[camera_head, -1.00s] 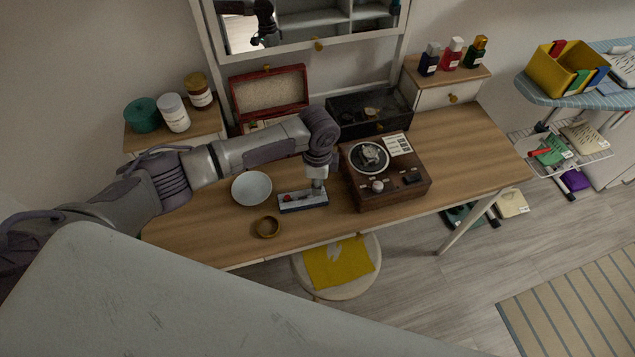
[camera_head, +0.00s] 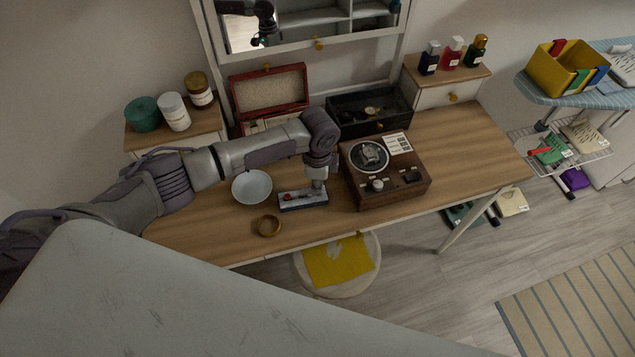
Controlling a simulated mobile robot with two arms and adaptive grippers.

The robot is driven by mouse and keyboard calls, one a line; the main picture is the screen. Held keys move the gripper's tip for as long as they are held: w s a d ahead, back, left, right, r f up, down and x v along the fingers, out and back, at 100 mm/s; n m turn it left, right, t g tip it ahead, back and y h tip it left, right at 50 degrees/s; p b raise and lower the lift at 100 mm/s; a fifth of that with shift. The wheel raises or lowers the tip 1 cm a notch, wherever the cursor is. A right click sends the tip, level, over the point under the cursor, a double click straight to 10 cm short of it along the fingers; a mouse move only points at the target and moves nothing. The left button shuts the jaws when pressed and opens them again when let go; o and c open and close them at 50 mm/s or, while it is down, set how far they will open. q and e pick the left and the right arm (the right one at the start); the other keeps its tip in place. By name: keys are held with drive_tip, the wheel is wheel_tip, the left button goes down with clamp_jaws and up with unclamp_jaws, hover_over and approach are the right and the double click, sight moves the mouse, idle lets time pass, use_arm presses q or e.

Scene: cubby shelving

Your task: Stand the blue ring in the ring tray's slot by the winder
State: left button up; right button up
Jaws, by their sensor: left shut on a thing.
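The ring tray (camera_head: 291,205) is a small pale block with a dark front. It lies on the wooden table just left of the brown winder box (camera_head: 384,197). A red spot, perhaps a ring, shows at the tray's left part. My left gripper (camera_head: 317,186) points down over the tray's right end, on the winder's side. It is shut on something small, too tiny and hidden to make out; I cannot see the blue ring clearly. My right gripper is not in view.
A white bowl (camera_head: 252,187) and a brass ring-shaped dish (camera_head: 268,226) stand left of the tray. An open red box (camera_head: 270,92) and a black case (camera_head: 352,124) stand behind. The table's right side is clear.

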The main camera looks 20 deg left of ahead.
use_arm(q)
drive_tip(key=shift+f+b, duration=0.4)
drive_tip(key=shift+f, duration=0.35)
drive_tip(key=o, duration=0.8)
wheel_tip(320, 180, up, 12)
idle(0.3)
